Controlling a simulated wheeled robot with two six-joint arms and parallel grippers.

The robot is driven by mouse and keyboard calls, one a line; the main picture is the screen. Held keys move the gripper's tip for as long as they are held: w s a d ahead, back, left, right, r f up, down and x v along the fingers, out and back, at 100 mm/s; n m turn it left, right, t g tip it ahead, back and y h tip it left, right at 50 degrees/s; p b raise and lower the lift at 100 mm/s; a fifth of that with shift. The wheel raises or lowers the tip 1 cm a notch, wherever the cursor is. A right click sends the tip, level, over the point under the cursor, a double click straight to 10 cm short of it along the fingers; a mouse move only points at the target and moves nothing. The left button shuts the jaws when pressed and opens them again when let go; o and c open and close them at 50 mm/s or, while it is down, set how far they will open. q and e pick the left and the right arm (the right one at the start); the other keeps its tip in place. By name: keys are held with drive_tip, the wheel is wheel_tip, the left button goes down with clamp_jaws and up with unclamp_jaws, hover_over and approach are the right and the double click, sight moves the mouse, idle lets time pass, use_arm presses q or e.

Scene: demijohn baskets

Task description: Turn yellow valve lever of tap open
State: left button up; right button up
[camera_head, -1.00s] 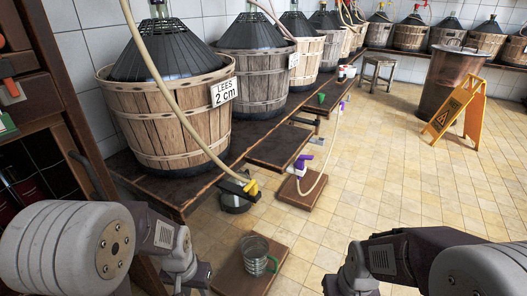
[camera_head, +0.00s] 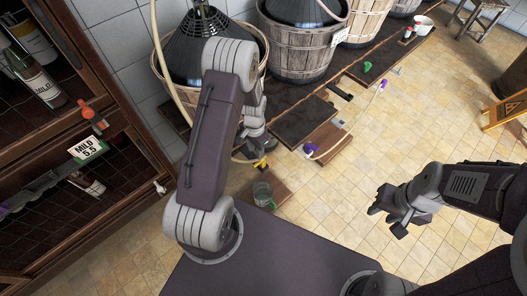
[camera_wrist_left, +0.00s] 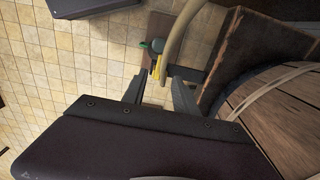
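The yellow valve lever (camera_head: 261,163) sits low beside the first demijohn basket, on a dark tap; my left arm partly covers this area in the head view. In the left wrist view the yellow lever (camera_wrist_left: 156,66) is next to the dark tap body (camera_wrist_left: 184,73), with a beige hose (camera_wrist_left: 180,30) rising from it. My left gripper (camera_wrist_left: 160,94) is open, its two fingers pointing at the tap, with the lever just beyond and between them. I cannot tell if they touch. My right gripper (camera_head: 388,218) is open and empty over the floor, away from the tap.
A glass jug (camera_head: 262,194) stands on a small board below the tap. The wooden basket (camera_head: 160,72) is close by. A wooden shelf (camera_head: 130,200) with bottles is at left.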

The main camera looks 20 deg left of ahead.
sight(256, 164)
use_arm(q)
wheel_tip(256, 164, down, 9)
drive_tip(key=shift+f+b, duration=0.15)
drive_tip(key=shift+b, duration=0.8)
clamp_jaws()
